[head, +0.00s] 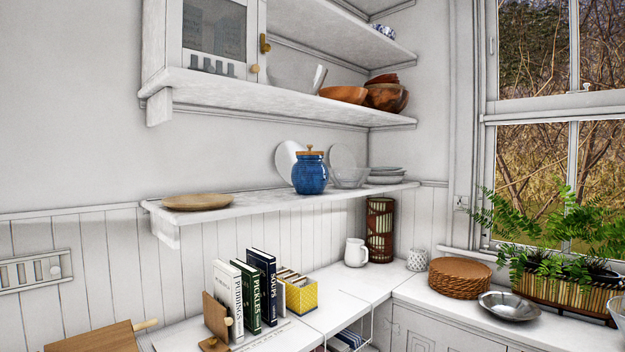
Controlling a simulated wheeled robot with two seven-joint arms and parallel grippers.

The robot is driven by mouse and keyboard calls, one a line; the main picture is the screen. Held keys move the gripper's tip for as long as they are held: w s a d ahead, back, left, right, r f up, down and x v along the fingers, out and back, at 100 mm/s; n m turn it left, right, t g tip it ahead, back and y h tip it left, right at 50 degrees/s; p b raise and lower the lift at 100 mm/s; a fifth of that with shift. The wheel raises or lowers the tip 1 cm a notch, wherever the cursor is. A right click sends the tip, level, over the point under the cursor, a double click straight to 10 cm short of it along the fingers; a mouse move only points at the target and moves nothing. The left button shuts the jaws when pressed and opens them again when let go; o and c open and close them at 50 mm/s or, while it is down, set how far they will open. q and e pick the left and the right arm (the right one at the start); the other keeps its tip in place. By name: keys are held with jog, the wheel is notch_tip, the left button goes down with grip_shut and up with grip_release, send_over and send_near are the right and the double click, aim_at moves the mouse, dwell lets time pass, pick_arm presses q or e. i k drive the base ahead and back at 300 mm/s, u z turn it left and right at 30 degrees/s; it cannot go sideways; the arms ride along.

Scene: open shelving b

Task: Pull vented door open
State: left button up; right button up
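A white slotted panel (34,272) with a row of upright vents is set low on the left wall. It has a small round pale knob (56,271) near its right end, and its left end is cut off by the picture edge. It looks shut, flat to the wall. A glazed white cabinet door (214,30) hangs at the top, with a brass latch (265,44) at its right edge; it looks shut. Neither of my grippers is in view.
A wooden board (95,337) with a handle lies at the lower left. Upright books (253,290) and a yellow box (299,295) stand on the counter. A shelf (250,203) above holds a wooden plate (197,201) and a blue jar (309,172).

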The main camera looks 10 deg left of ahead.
aim_at(177, 56)
jog(key=z, duration=0.5)
jog(key=i, duration=1)
jog(key=z, duration=1.75)
jog(key=i, duration=0.3)
jog(key=u, duration=2.25)
